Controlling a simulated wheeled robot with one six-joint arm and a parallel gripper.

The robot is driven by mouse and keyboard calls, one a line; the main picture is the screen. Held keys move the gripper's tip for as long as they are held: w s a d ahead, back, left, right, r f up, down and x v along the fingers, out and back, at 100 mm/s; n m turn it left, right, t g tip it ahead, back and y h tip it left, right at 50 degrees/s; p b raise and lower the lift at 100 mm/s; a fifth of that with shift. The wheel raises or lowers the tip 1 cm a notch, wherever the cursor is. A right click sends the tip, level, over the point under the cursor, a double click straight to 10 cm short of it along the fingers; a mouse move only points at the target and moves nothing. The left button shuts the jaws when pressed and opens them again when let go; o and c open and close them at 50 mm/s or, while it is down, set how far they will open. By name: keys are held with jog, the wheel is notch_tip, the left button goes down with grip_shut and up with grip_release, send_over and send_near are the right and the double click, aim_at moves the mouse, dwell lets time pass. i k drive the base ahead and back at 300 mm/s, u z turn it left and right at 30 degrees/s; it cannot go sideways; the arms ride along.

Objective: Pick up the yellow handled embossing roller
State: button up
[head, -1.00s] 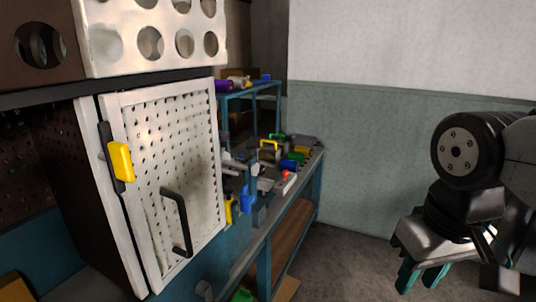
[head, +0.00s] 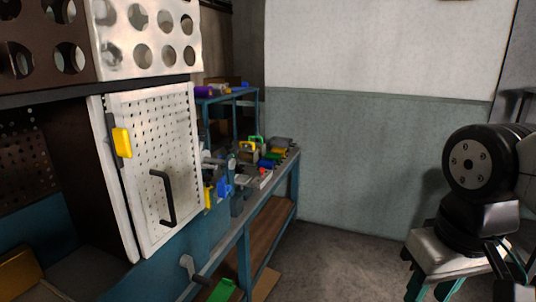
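Small tools lie on the bench beyond the pegboard cabinet, in the head view. One has a yellow arched handle (head: 247,147) and stands beside a green-handled one (head: 257,140). Another yellow piece (head: 209,197) shows near the front edge, next to a blue one (head: 224,187). They are too small to tell surely which is the yellow handled embossing roller. My gripper (head: 432,289) is at the lower right, far from the bench, with its teal fingers apart and nothing seen between them. The fingertips reach the bottom edge of the picture.
The white perforated cabinet door (head: 179,130) with a black handle (head: 163,198) stands at the near left, with a yellow block (head: 122,142) on its edge. The bench (head: 265,210) runs back to a blue shelf (head: 226,97). Grey floor (head: 340,262) in the middle is clear.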

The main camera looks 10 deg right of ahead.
aim_at(247, 155)
jog(key=z, duration=0.65)
jog(key=i, duration=1.1)
jog(key=z, duration=0.5)
jog(key=i, duration=0.95)
jog(key=u, duration=0.9)
jog(key=i, duration=0.8)
jog(key=u, duration=1.05)
jog(key=i, duration=0.65)
jog(key=u, duration=0.05)
